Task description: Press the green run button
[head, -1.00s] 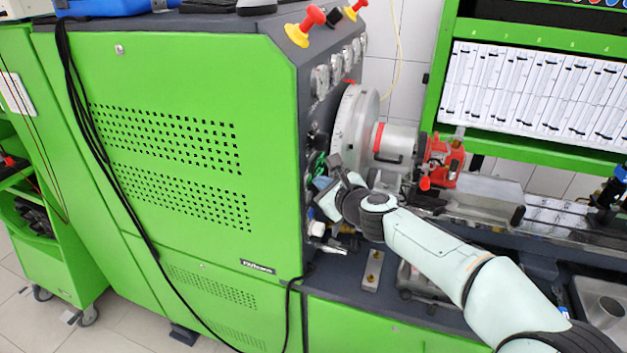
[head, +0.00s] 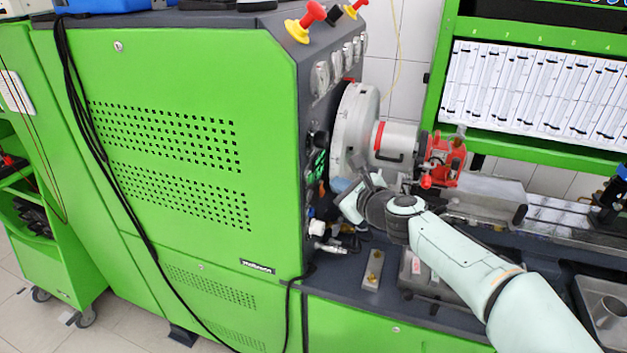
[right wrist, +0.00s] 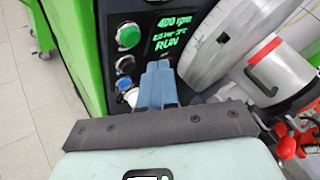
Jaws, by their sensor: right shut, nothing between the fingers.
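The green run button (right wrist: 128,36) is a round, glossy button in a pale ring on the dark control panel, in the right wrist view. I cannot make it out clearly in the head view. Right of it, a black display (right wrist: 174,32) shows green text with "400 rpm" and "RUN"; it also shows in the head view (head: 318,164). My right gripper (right wrist: 159,68) has its blue fingers shut with nothing between them, below and right of the button and apart from it. In the head view, my right gripper (head: 341,185) is beside the panel, in front of the large disc.
Below the green button are a dark round control (right wrist: 124,64) and another lower knob (right wrist: 124,84). A large grey disc (head: 350,130) and a red-and-silver pump (head: 441,158) stand right of the panel. The green cabinet (head: 200,80) fills the left.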

